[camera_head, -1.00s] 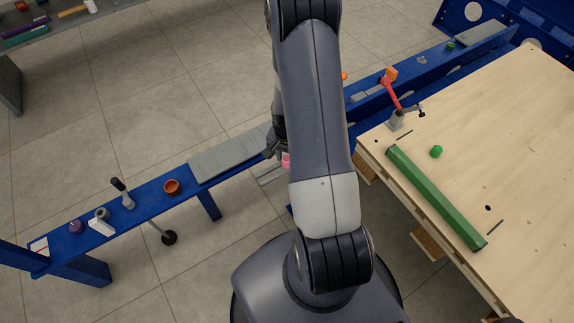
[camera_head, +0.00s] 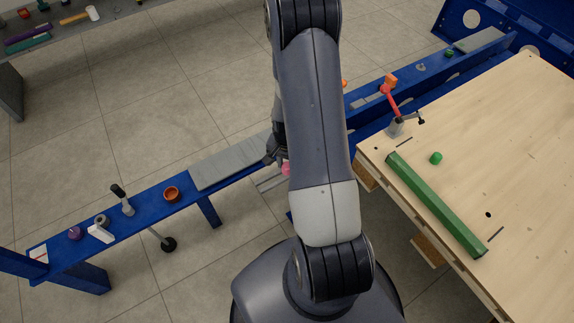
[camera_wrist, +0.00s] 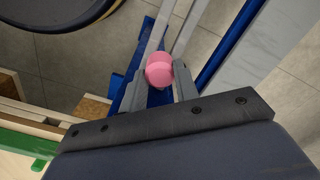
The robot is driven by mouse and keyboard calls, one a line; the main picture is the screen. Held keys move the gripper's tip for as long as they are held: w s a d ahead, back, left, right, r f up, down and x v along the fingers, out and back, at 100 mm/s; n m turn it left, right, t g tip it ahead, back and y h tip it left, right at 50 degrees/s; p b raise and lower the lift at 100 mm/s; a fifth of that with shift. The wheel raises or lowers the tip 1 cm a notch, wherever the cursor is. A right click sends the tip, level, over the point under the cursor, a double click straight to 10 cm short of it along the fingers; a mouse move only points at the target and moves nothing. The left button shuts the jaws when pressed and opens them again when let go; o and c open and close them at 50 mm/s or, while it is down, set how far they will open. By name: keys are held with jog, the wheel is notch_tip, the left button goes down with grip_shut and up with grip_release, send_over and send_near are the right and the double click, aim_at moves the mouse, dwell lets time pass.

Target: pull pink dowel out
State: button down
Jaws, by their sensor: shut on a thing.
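The pink dowel (camera_wrist: 159,70) shows in the wrist view as a rounded pink end between the two fingers of my gripper (camera_wrist: 160,84). The gripper is shut on it. In the head view a small part of the pink dowel (camera_head: 286,169) shows just left of my arm, beside the gripper (camera_head: 276,153). My arm hides most of the gripper and whatever lies behind it. How far the dowel sits in anything cannot be told.
A blue rail (camera_head: 145,205) holds a grey plate (camera_head: 228,163), an orange-brown bowl (camera_head: 171,193) and a black-handled clamp (camera_head: 122,197).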

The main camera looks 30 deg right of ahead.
aim_at(287, 165)
notch_tip(287, 165, up, 18)
jog(key=p, duration=0.3)
jog(key=shift+f+p, duration=0.15)
jog(key=shift+p, duration=0.15)
dwell(0.5)
